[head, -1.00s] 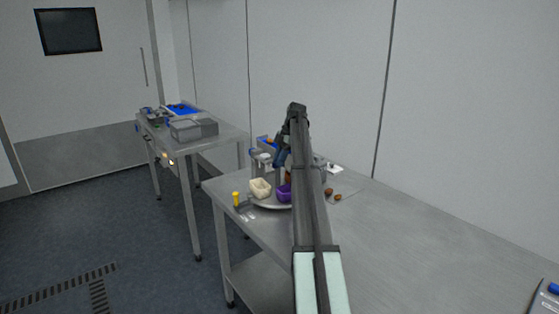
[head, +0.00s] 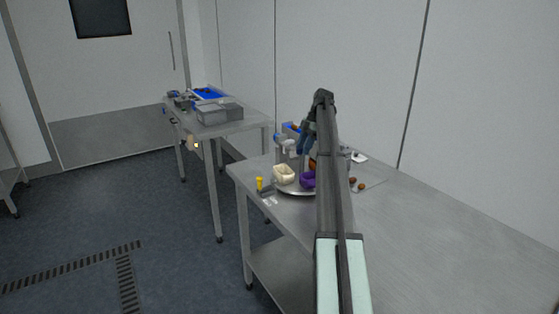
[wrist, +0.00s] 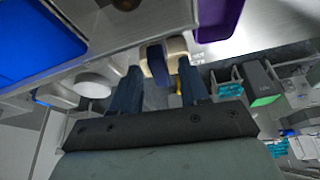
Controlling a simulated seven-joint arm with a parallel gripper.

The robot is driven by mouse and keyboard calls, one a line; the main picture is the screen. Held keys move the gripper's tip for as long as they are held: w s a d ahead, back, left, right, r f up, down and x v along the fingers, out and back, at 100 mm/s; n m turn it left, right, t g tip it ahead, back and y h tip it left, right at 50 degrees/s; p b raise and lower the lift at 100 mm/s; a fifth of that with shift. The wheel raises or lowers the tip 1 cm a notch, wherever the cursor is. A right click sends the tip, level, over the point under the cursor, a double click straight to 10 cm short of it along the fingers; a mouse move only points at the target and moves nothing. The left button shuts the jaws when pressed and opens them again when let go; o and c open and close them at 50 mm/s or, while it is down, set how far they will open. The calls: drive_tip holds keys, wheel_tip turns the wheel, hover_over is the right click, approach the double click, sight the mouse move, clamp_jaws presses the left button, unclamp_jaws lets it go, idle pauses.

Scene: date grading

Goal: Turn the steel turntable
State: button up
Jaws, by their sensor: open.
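The steel turntable (head: 292,192) is a low round plate near the left end of the steel table. A cream tub (head: 284,174) and a purple tub (head: 308,180) stand on it; my arm hides its right part. My gripper (head: 303,150) is above the far side of the turntable, pointing down. In the wrist view my gripper (wrist: 160,65) is open, its dark blue fingers apart. A blue piece (wrist: 157,62) shows between the fingertips, with the cream tub (wrist: 178,48) just beyond; I cannot tell whether anything touches. The purple tub (wrist: 217,18) is at upper right.
A yellow-topped object (head: 259,184) stands at the table's left edge. Brown dates (head: 354,182) lie right of my arm. Blue bins stand behind the turntable; a blue bin (wrist: 38,40) fills the wrist view's upper left. The table's right part is clear. A second table (head: 250,122) stands behind.

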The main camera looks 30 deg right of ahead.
drive_tip(key=m, duration=0.2)
drive_tip(key=m+t, duration=0.1)
drive_tip(key=m, duration=0.1)
drive_tip(key=shift+s+a+m+t+h, duration=0.1)
drive_tip(key=shift+s+m+t+h, duration=0.1)
drive_tip(key=shift+m+t+h, duration=0.1)
drive_tip(key=m+t+h, duration=0.1)
drive_tip(key=m, duration=0.3)
drive_tip(key=shift+s+a, duration=0.1)
drive_tip(key=m+h, duration=0.1)
drive_tip(key=m, duration=0.2)
drive_tip(key=m+t+h, duration=0.1)
drive_tip(key=m, duration=0.3)
drive_tip(key=shift+a+h, duration=0.15)
drive_tip(key=shift+h, duration=0.25)
drive_tip(key=shift+s+r+m, duration=0.1)
drive_tip(key=shift+r+m, duration=0.2)
drive_tip(key=v, duration=1.3)
drive_tip(key=w+a+f+h, duration=0.2)
drive_tip(key=a+f+h, duration=0.1)
drive_tip(key=a+f, duration=0.4)
drive_tip(key=w+a+f+h, duration=0.3)
drive_tip(key=a+f, duration=0.5)
drive_tip(key=a, duration=0.3)
drive_tip(key=w+a+f+t+h, duration=0.1)
drive_tip(key=w+a+f+h, duration=0.1)
drive_tip(key=a+f, duration=0.6)
drive_tip(key=shift+w+a+h, duration=0.2)
drive_tip(key=shift+a+h, duration=0.6)
drive_tip(key=shift+a, duration=0.15)
